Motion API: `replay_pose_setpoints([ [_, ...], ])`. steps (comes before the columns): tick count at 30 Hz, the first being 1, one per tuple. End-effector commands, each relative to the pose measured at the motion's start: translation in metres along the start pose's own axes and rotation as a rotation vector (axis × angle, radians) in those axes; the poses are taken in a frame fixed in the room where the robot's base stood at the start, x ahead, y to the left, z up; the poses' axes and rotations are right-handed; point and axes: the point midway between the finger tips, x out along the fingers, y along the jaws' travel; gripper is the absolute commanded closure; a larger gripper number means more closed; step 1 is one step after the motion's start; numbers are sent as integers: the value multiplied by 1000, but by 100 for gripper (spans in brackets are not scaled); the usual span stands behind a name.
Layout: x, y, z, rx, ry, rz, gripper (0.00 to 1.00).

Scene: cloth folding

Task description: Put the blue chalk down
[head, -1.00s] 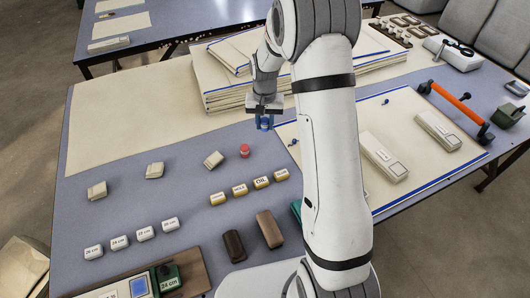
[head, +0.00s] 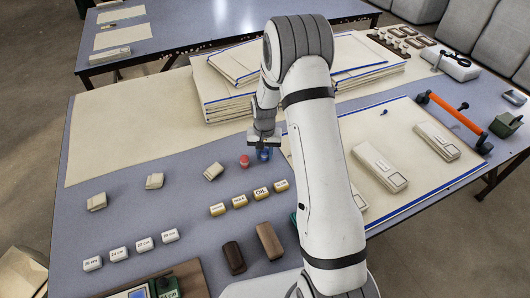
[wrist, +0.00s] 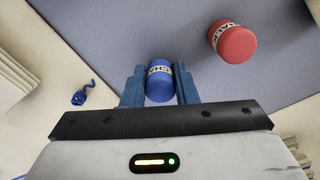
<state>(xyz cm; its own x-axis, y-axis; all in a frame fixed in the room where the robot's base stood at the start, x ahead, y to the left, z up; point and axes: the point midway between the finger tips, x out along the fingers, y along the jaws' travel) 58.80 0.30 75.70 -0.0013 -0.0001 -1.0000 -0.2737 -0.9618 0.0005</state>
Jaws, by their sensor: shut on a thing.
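The blue chalk (wrist: 159,82) is a short blue cylinder with a white label band reading "CHALK". In the wrist view it sits between the two blue fingers of my gripper (wrist: 160,86), which is shut on it. In the head view my gripper (head: 264,152) is low over the blue-grey table (head: 130,215), just right of the red chalk. The blue chalk is mostly hidden there by the fingers. I cannot tell whether it touches the table.
The red chalk (head: 244,161) stands close by; it also shows in the wrist view (wrist: 234,42). Labelled blocks (head: 239,201) lie nearer, a cloth stack (head: 222,98) behind. A blue-edged cloth (head: 400,125) lies right. Table around the red chalk is partly clear.

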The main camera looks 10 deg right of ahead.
Motion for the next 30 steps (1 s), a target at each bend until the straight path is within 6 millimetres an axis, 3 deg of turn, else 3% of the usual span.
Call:
replay_pose_setpoints([
  [1,4,0,0,0,0,0,99],
  [2,3,0,0,0,0,0,73],
  [9,2,0,0,-1,0,0,53],
  [20,-4,-1,0,-1,1,0,52],
  [23,-18,-1,-1,-1,3,-1,52],
  [30,-71,-1,-1,-2,5,-1,52],
])
